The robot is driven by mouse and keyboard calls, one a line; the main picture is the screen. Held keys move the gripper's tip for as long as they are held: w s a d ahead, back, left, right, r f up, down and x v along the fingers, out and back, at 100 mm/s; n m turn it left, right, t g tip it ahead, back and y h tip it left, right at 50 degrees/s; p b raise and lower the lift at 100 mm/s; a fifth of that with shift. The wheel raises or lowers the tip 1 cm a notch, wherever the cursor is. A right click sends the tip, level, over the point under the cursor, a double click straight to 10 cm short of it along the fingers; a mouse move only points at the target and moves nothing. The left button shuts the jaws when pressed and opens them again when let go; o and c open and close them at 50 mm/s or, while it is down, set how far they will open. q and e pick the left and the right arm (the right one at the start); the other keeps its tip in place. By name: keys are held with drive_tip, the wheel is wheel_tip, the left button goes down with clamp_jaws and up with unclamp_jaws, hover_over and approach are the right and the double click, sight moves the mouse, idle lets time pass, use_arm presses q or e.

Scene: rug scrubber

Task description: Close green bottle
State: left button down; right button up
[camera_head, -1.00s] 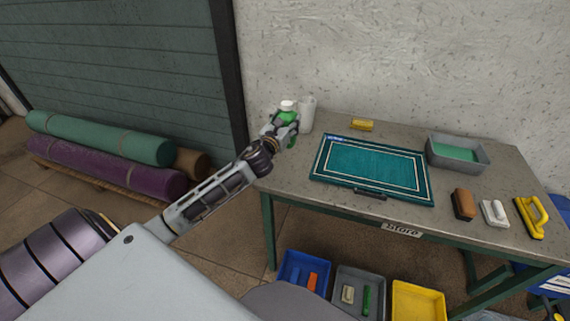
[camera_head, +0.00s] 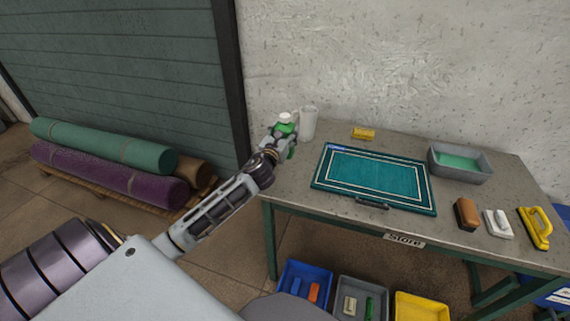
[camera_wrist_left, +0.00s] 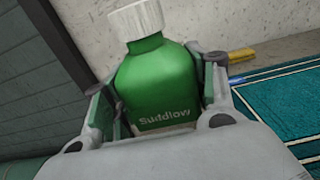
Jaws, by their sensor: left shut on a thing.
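The green bottle (camera_head: 284,129) has a white cap (camera_head: 285,117) on top and stands near the table's back left corner. My left gripper (camera_head: 283,136) is shut around its body. In the left wrist view the green bottle (camera_wrist_left: 158,85) sits between the two fingers of my left gripper (camera_wrist_left: 158,105), tilted slightly in the picture. Whether the cap is fully tight cannot be told. The bottle's base is hidden by the gripper. My right gripper is not in view.
A white bottle (camera_head: 308,124) stands right behind the green one. A teal mat (camera_head: 375,180), a yellow sponge (camera_head: 363,133), a grey tub (camera_head: 461,175) and several brushes lie to the right on the table (camera_head: 292,190). Coloured bins (camera_head: 305,280) stand below.

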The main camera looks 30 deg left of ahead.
use_arm(q)
wheel_tip(320, 180, down, 4)
drive_tip(key=shift+f+b, duration=0.15)
drive_tip(key=shift+b, duration=0.25)
drive_tip(key=shift+f, duration=1.2)
drive_tip(key=shift+f+b, duration=0.45)
drive_tip(key=shift+f, duration=1)
drive_tip(key=c, duration=0.9)
unclamp_jaws()
drive_tip(key=shift+f, duration=0.15)
drive_tip(key=o, duration=0.4)
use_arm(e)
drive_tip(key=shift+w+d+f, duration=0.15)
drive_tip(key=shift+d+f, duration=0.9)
